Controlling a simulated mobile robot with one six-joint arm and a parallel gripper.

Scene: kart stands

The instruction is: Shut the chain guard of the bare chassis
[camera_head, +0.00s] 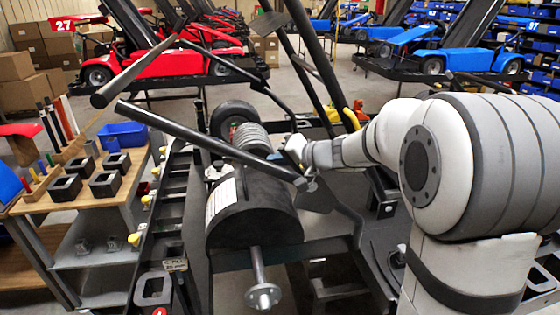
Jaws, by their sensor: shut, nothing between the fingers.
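The bare chassis is a dark frame of tubes and rails in the middle of the view, with a bare axle ending in a metal hub (263,295) at the front. A black rounded cover with a white label (255,210) sits over the axle and looks like the chain guard. I cannot tell from this view how far it is shut. My arm reaches in from the right. My gripper (284,153) is shut and empty, above and behind the cover, near a grey ribbed part (250,138). Its fingertips are small and partly hidden by a slanting black tube (195,135).
A wooden-topped bench (125,190) with black square blocks and a blue bin (123,135) stands at left. Black tubes (320,75) rise across the middle. A red kart (170,60) and blue karts (450,55) stand behind. Cardboard boxes (30,85) are at far left.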

